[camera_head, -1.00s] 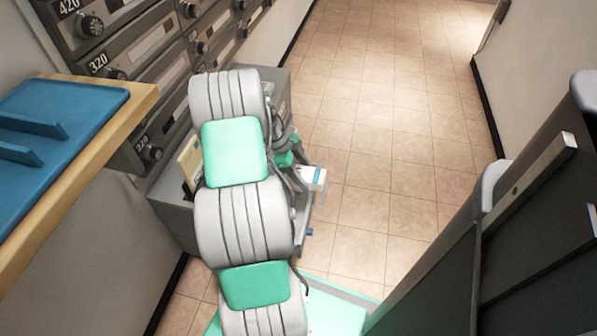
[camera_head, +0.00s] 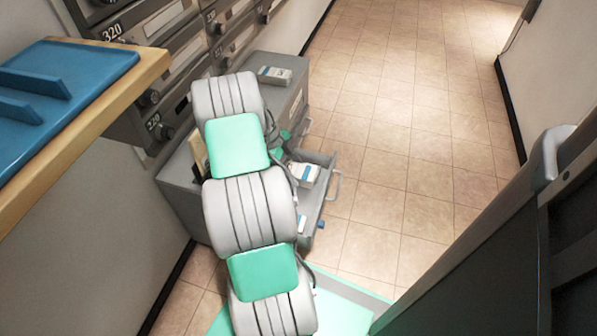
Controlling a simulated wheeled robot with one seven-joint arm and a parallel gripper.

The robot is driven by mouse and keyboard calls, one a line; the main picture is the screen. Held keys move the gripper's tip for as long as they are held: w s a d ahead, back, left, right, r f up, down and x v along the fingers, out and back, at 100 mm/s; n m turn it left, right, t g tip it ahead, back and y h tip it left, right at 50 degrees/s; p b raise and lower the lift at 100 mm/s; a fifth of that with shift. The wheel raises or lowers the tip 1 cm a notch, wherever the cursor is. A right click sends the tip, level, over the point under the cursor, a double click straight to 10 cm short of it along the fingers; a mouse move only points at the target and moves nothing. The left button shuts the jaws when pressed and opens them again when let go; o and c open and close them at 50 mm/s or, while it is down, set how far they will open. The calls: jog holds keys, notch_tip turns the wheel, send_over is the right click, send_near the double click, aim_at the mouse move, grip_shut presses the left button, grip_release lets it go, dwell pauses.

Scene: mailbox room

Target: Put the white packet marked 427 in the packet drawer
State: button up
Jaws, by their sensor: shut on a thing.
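A white packet with a blue band (camera_head: 304,174) shows just right of my arm, over or inside the open drawer (camera_head: 325,175) of the grey cabinet (camera_head: 180,195). My gripper (camera_head: 291,163) is mostly hidden behind my arm, and it is shut on this packet. I cannot read a number on it, nor tell whether it touches the drawer floor. Another white and blue item (camera_head: 302,223) is partly visible lower in the drawer, beside my arm.
Another white packet (camera_head: 275,75) lies on the cabinet top. A tan upright item (camera_head: 200,157) stands left of my arm. A wooden shelf with a blue tray (camera_head: 75,62) juts in at left, below grey mailboxes (camera_head: 160,20). Tiled floor at right is clear.

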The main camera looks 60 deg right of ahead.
jog(key=o, duration=1.6)
